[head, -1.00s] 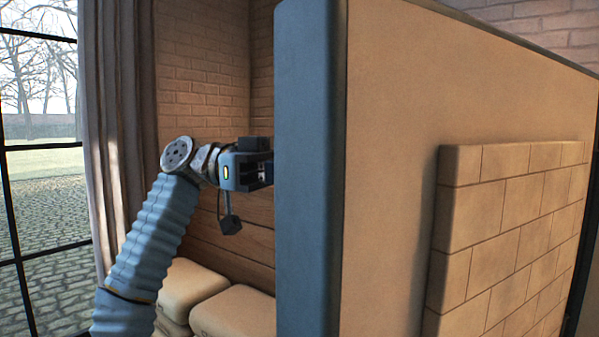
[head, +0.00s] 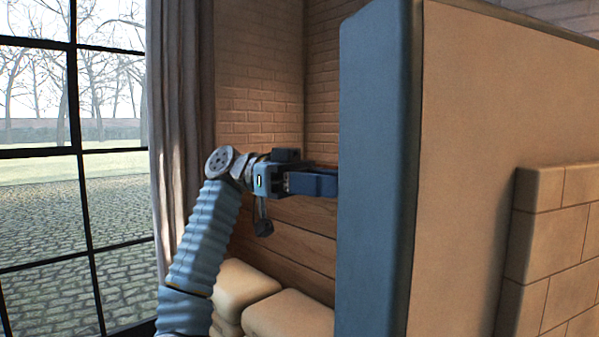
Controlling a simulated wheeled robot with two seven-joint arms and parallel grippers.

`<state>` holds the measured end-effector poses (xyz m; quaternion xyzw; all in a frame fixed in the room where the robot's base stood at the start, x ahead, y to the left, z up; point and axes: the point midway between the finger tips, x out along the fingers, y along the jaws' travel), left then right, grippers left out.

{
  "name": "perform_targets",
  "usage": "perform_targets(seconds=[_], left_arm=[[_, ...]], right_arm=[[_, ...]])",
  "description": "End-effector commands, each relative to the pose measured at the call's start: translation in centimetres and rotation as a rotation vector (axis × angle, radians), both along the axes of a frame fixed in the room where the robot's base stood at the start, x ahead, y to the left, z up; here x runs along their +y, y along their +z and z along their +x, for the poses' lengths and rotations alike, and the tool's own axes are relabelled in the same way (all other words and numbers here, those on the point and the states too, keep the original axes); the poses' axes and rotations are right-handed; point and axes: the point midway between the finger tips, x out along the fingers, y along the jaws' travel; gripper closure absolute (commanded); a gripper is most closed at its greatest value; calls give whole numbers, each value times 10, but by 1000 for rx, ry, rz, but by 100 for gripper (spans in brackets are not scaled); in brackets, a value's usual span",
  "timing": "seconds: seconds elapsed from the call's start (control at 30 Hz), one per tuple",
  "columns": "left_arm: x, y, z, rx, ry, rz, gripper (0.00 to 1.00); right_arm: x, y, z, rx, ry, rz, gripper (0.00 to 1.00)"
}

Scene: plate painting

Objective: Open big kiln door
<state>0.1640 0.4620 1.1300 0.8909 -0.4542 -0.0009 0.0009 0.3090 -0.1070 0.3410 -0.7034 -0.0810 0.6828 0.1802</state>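The big kiln door (head: 382,180) stands swung open, its blue edge facing me. Its tan inner face (head: 465,110) with raised brick lining (head: 560,240) fills the right side of the picture. My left gripper (head: 318,183) is on the far, outer side of the door, level with the upper middle of its edge. Its blue front part reaches to the edge, which hides what lies beyond. No handle can be made out, and I cannot tell whether the fingers are closed or touching the door. My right gripper is out of view.
A large black-framed window (head: 80,160) and a grey curtain (head: 182,130) are at the left. Behind my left arm are a brick wall (head: 260,80), wooden boards (head: 300,235) and stacked pale sacks (head: 285,315).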

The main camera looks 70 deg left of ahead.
Motion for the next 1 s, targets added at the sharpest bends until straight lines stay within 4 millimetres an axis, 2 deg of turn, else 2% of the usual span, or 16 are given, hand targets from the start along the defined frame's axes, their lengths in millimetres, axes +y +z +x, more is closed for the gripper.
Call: perform_targets(seconds=[0.03, 0.2, 0.57, 1.0], left_arm=[[13, 7, -8, -4, 2, -4, 56], [45, 4, -33, -8, -2, 3, 56], [64, 0, -46, -6, 3, -4, 56], [64, 0, -46, -3, 4, -6, 56]], right_arm=[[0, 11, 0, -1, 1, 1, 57], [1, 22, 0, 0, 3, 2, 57], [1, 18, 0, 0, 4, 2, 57], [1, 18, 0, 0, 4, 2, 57]])
